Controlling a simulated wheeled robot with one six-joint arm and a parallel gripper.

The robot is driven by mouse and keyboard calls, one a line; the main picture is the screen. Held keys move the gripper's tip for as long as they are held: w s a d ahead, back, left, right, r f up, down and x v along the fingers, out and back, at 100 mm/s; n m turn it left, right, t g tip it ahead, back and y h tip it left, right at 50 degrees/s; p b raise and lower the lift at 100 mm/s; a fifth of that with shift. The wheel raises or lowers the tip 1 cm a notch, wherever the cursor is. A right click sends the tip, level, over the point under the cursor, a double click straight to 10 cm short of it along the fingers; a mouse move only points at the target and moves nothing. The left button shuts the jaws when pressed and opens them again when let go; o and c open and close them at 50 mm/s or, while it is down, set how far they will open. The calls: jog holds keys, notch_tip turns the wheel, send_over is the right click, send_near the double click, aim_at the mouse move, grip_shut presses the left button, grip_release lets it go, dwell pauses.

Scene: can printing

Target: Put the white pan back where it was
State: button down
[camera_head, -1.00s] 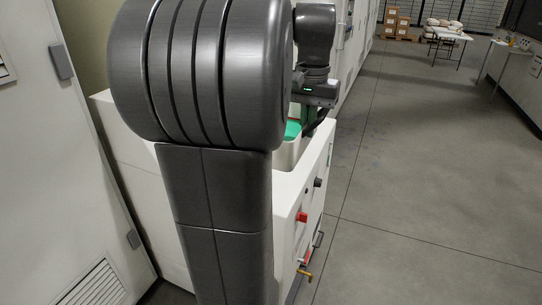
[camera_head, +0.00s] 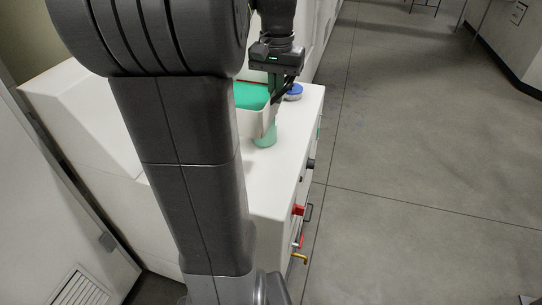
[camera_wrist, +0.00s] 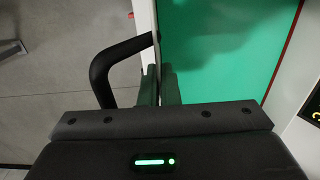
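The white pan (camera_head: 249,124) has a green inside and is at the machine top, partly hidden behind my arm in the head view. In the wrist view its thin white wall (camera_wrist: 145,18) and green inside (camera_wrist: 215,50) fill the upper middle and right. A black curved handle (camera_wrist: 105,70) sticks out on the outer side of that wall. My gripper (camera_head: 275,98) is at the pan's right side. In the wrist view its fingers (camera_wrist: 159,88) are close together, one on each side of the wall, and look shut on it. I cannot tell whether the pan touches the surface below.
The white machine top (camera_head: 285,150) is bare in front of the pan. A green cylinder (camera_head: 265,136) is just below the pan's near corner. A round blue-topped item (camera_head: 294,91) stands to the right. Red (camera_head: 298,210) and yellow (camera_head: 298,257) controls stick out of the machine's side. Grey floor (camera_head: 400,170) is open on the right.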

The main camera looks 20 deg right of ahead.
notch_tip(320, 180, down, 22)
jog(key=shift+f+p, duration=0.25)
jog(key=shift+p, duration=0.45)
jog(key=shift+w+f, duration=0.1)
jog(key=shift+f, duration=0.15)
jog(key=c, duration=1.7)
grip_release()
